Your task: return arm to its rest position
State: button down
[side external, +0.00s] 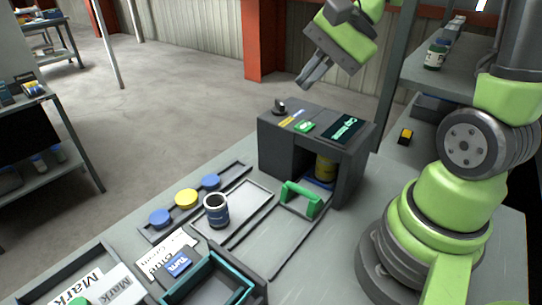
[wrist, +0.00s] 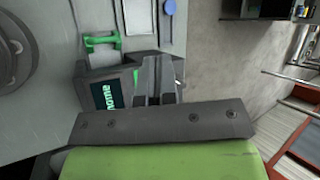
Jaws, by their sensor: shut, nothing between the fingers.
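My gripper (side external: 313,76) is in the air above the dark box-shaped machine (side external: 350,175) on the table. Its fingers are together and hold nothing. In the wrist view my gripper (wrist: 159,62) shows in front of the machine's top, hiding part of it. The machine has a dark screen with teal letters (side external: 345,128), a green button and a black knob (side external: 280,107) on top. A yellow can (side external: 325,168) stands inside its open bay. A green handle (side external: 301,198) is at the front of the bay.
A dark-labelled jar (side external: 216,210) stands by a flat tray. A strip holds blue and yellow discs (side external: 187,198). A teal-rimmed bin (side external: 240,293) is at the front. A grey shelf (side external: 450,72) with jars stands at right. The air around my gripper looks clear.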

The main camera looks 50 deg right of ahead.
jog(key=s+a+r+n+t+h, duration=0.1)
jog(key=s+a+r+n+h, duration=0.2)
jog(key=s+n, duration=0.6)
notch_tip(320, 180, up, 3)
jog(key=shift+s+a+f+n+t+h, duration=0.1)
jog(key=shift+s+a+n+t+h, duration=0.25)
jog(key=shift+a+n, duration=0.75)
